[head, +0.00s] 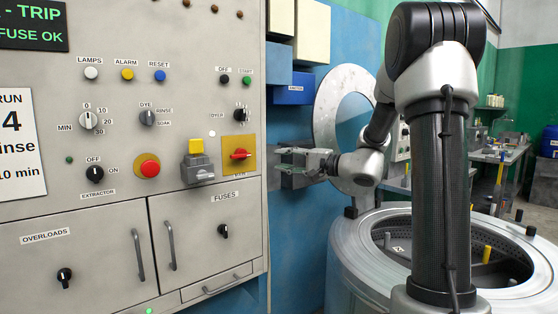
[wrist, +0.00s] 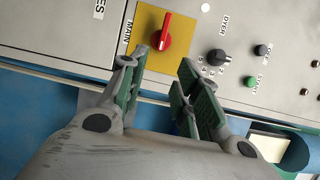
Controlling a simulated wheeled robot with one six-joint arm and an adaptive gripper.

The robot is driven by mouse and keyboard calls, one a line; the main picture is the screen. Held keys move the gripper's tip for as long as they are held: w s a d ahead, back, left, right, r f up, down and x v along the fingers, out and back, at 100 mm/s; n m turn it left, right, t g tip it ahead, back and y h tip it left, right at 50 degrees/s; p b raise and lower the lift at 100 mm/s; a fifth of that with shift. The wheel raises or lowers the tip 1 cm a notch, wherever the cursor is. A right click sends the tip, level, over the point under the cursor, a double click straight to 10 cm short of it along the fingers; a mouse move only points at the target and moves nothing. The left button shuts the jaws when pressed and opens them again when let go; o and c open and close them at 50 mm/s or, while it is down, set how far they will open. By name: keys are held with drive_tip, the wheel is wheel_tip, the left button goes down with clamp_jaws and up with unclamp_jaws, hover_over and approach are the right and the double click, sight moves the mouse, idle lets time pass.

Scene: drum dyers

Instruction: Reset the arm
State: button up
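My arm stands at the right in the head view, bent at the elbow. My gripper (head: 292,160) reaches left toward the right edge of the grey control panel (head: 120,130). In the wrist view my gripper (wrist: 158,98) shows two green-padded fingers spread apart with nothing between them. The red main switch (wrist: 164,32) on its yellow plate lies beyond the left finger, apart from it. In the head view the red switch (head: 240,154) sits left of the fingertips, its handle roughly level.
A large round drum (head: 360,245) with a perforated inside stands below my arm. A round pale door ring (head: 322,115) is behind the gripper. A dyer knob (wrist: 217,57) and a green start button (wrist: 249,83) are on the panel. A blue wall is behind.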

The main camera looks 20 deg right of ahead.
idle(0.4)
drive_tip(key=s+f+g+h, duration=0.1)
drive_tip(key=s+f+g, duration=0.5)
drive_tip(key=f, duration=0.4)
drive_tip(key=s+d+f+n+g+h, duration=0.1)
drive_tip(key=s+f+n+g+h, duration=0.15)
drive_tip(key=s, duration=0.65)
drive_tip(key=s+f+n+g+h, duration=0.1)
drive_tip(key=s+f+g+h, duration=0.15)
drive_tip(key=s, duration=0.75)
drive_tip(key=s+d+r+n+t+h, duration=0.1)
drive_tip(key=s+d+r+n+h, duration=0.1)
drive_tip(key=s, duration=0.3)
drive_tip(key=s+d+r+n+h, duration=0.1)
drive_tip(key=s+r+n+h, duration=0.2)
drive_tip(key=s+n, duration=0.1)
drive_tip(key=shift+s+d+r+t+h, duration=0.35)
drive_tip(key=shift+s+r+t+h, duration=0.05)
drive_tip(key=shift+s, duration=0.1)
drive_tip(key=shift+n, duration=0.25)
